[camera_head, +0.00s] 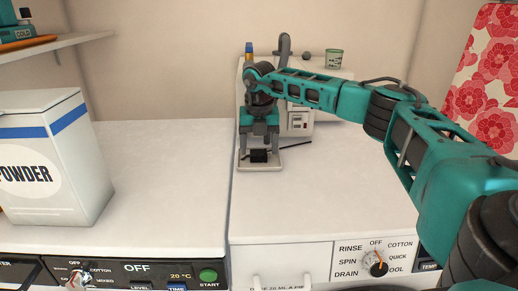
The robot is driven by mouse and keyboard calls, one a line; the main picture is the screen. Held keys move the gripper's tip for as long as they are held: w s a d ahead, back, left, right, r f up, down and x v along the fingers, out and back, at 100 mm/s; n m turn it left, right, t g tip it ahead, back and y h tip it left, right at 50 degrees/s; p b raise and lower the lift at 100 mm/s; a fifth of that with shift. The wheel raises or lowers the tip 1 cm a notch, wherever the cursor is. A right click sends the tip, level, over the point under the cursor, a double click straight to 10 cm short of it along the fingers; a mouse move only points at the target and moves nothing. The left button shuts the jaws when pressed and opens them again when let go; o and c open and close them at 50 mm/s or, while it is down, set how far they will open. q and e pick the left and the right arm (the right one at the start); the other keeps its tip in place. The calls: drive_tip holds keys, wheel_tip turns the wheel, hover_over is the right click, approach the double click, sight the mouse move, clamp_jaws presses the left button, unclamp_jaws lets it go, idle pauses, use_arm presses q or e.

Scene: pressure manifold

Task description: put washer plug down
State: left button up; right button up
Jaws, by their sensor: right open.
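The washer plug (259,156) looks like a small black block. It sits on a small pale tray (263,168) toward the back of the right-hand worktop. My right gripper (259,149) points down over the tray, with its fingers apart on either side of the plug. I cannot tell whether the fingers touch the plug. A thin dark strip, possibly a cord, shows to the right of the tray. My left gripper is not in view.
A white powder box (88,175) stands on the left worktop. The right worktop's front is clear. A shelf (60,46) hangs upper left.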

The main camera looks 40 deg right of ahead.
sight(259, 155)
wheel_tip(259, 155, up, 11)
drive_tip(key=s+a+p, duration=0.1)
drive_tip(key=shift+f, duration=0.2)
drive_tip(key=shift+s, duration=0.1)
drive_tip(key=shift+s, duration=0.1)
idle(0.3)
